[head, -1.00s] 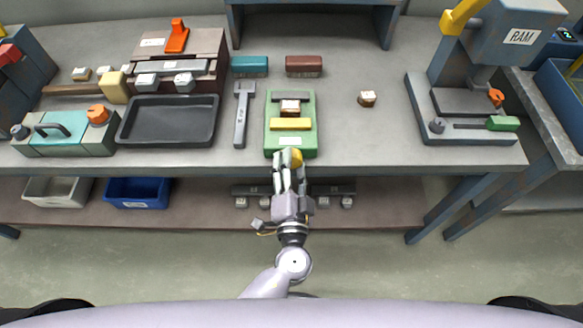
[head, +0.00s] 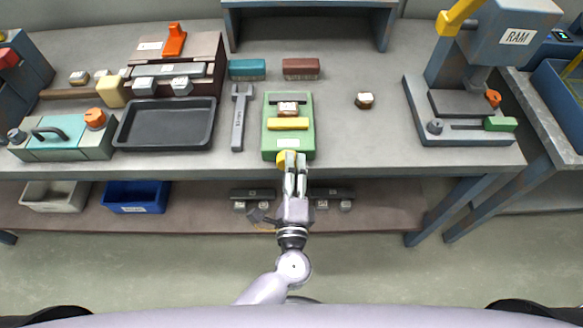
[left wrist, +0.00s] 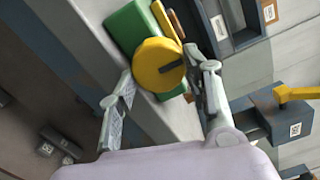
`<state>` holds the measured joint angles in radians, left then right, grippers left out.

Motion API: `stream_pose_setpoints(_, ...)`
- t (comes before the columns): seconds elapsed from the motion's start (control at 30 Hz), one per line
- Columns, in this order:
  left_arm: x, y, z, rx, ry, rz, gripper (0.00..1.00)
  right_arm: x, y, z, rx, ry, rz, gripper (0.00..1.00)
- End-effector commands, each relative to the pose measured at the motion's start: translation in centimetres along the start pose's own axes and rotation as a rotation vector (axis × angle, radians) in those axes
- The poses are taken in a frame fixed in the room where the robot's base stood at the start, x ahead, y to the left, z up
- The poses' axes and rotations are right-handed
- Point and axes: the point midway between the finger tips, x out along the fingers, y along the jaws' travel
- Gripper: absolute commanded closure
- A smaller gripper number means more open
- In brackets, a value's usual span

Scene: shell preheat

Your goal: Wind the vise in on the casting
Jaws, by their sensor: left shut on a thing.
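The green vise (head: 289,142) sits near the front edge of the bench, with a grey fixed jaw and a yellow moving jaw (head: 289,124). The casting (head: 288,109), a small brown block with a pale top, lies between the jaws. Whether the yellow jaw touches it is hard to tell. A round yellow knob (head: 284,157) is on the vise's front; it shows large in the left wrist view (left wrist: 157,66). My left gripper (head: 291,160) is shut on this knob, its fingers on either side. My right gripper is not in view.
A second small block (head: 365,100) lies right of the vise. A grey wrench (head: 239,118) and black tray (head: 166,124) lie left. Teal and red brushes (head: 301,68) lie behind. A ram press (head: 466,109) stands right. Bench between vise and press is mostly clear.

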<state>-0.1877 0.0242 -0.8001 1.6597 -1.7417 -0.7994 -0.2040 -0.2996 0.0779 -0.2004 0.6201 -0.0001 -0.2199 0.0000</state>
Motion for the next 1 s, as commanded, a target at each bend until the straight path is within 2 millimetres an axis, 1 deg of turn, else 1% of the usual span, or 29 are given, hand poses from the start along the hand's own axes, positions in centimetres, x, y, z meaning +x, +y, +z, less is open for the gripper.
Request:
stream_pose_setpoints(0.03,0.3,-0.3,0.4,0.049,-0.010,-0.005,0.83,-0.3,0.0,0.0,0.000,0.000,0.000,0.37)
stream_pose_setpoints(0.47,0.5,-0.4,0.7,0.457,-0.015,-0.005,0.83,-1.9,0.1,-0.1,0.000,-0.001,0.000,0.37)
stream_pose_setpoints(1.0,0.5,-0.5,0.8,0.967,-0.018,-0.004,0.83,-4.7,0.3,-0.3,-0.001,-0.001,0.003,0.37)
